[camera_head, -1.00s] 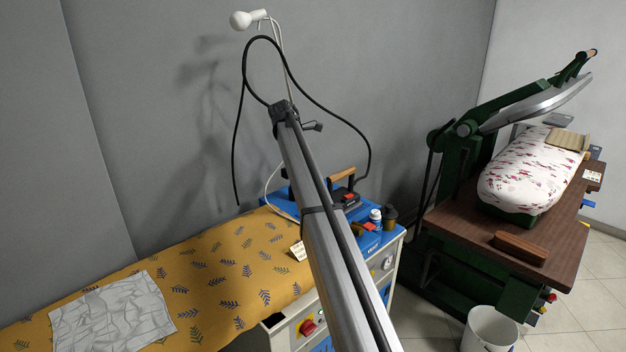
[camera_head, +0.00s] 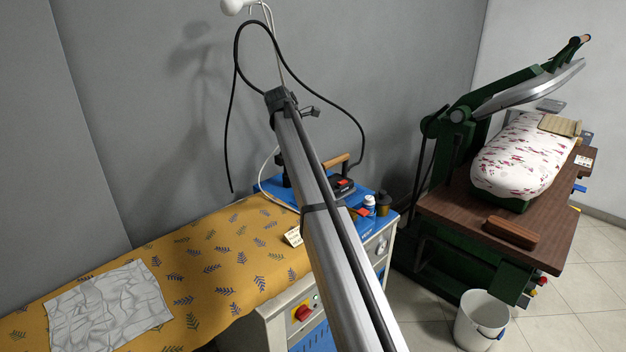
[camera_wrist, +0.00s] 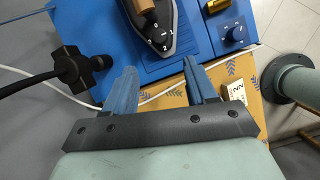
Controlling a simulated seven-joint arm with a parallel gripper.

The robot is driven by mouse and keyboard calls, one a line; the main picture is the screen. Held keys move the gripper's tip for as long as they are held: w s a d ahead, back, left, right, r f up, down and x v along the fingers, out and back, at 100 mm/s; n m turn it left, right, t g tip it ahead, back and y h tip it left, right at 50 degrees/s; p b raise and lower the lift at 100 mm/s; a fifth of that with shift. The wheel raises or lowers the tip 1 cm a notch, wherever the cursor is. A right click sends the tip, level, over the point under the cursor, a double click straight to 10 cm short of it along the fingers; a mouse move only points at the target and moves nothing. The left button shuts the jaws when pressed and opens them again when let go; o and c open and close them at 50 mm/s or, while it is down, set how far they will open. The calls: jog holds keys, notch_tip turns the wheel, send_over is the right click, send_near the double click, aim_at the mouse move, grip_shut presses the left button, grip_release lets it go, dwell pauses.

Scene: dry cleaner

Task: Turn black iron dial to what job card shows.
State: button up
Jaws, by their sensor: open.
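In the wrist view, an iron with a grey plate (camera_wrist: 177,34) lies on a blue rest, tan handle at the top edge. Its black dial (camera_wrist: 151,44) carries white figures 0 to 3; its setting is too small to read surely. A small job card (camera_wrist: 236,94) stands on the yellow cloth right of the fingers, with sideways print I cannot read surely. My gripper (camera_wrist: 160,78) is open and empty, its two blue fingers below the iron and pointing toward it. In the head view, the iron (camera_head: 341,186) and card (camera_head: 293,236) show beside my arm, which hides the gripper.
The blue ironing unit (camera_wrist: 216,14) has another black knob (camera_wrist: 235,32) at its right. A dark star-shaped knob (camera_wrist: 78,64) and cables are at left. A green press (camera_head: 448,222) and white bucket (camera_head: 480,322) are at right.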

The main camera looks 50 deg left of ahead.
jog(key=x, duration=1.3)
jog(key=shift+w+f, duration=0.1)
jog(key=shift+f, duration=0.3)
jog(key=c, duration=1)
jog(key=shift+a+m+h, duration=0.25)
jog(key=shift+m+h, duration=0.05)
jog(key=shift+m, duration=0.7)
jog(key=shift+c, duration=0.2)
jog(key=shift+m+g+h, duration=0.3)
jog(key=shift+m+h, duration=0.2)
jog(key=shift+m, duration=0.7)
jog(key=shift+r, duration=0.1)
jog(key=o, duration=1)
jog(key=shift+d, duration=0.1)
